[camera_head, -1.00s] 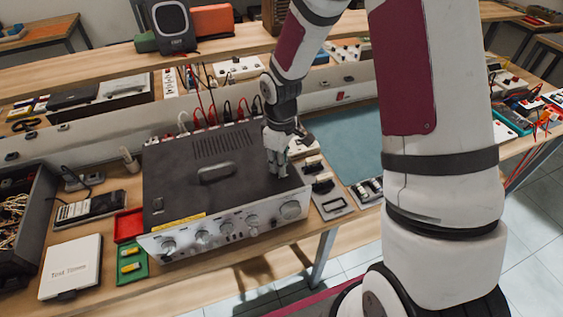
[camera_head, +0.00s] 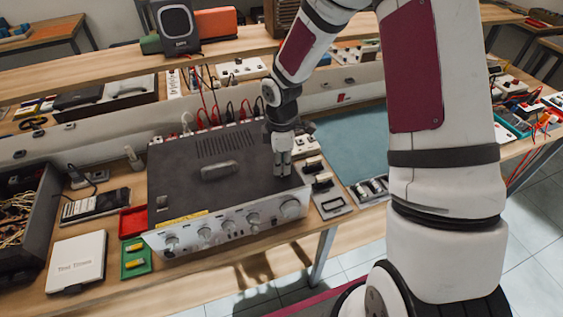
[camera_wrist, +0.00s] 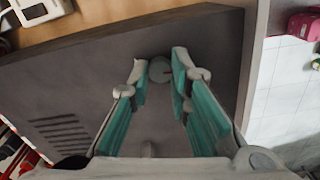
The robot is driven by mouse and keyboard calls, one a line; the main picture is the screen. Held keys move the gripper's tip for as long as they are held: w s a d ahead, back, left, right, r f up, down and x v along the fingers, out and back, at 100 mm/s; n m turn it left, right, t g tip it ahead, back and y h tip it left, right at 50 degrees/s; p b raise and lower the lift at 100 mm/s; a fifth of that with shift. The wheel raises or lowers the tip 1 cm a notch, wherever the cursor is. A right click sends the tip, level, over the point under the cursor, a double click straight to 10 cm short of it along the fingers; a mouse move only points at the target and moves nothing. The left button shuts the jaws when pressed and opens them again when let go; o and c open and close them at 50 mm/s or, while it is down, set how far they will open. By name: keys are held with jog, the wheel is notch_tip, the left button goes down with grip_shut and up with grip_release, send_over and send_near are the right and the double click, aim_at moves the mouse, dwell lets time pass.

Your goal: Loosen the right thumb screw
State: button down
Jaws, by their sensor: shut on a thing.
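The hi-fi amplifier (camera_head: 215,180) has a dark top and a silver front with several knobs. It stands on the wooden bench. My gripper (camera_head: 283,173) points down at the right part of its top. In the wrist view, the round grey head of the right thumb screw (camera_wrist: 160,69) sits between my fingertips (camera_wrist: 159,72), which are shut on it. The teal finger pads lie either side of it. In the head view my fingers hide the screw. A small left thumb screw (camera_head: 161,201) shows near the left edge of the top.
A red tray (camera_head: 133,221) and a green tray (camera_head: 136,262) lie left of the amplifier. Cables (camera_head: 215,113) rise behind it. A metal holder (camera_head: 330,200) and a teal mat (camera_head: 350,145) lie to its right. The bench's front edge is close.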

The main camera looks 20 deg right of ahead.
dwell(0.4)
jog(key=c, duration=1.5)
grip_release()
jog(key=shift+o, duration=0.2)
notch_tip(320, 180, up, 12)
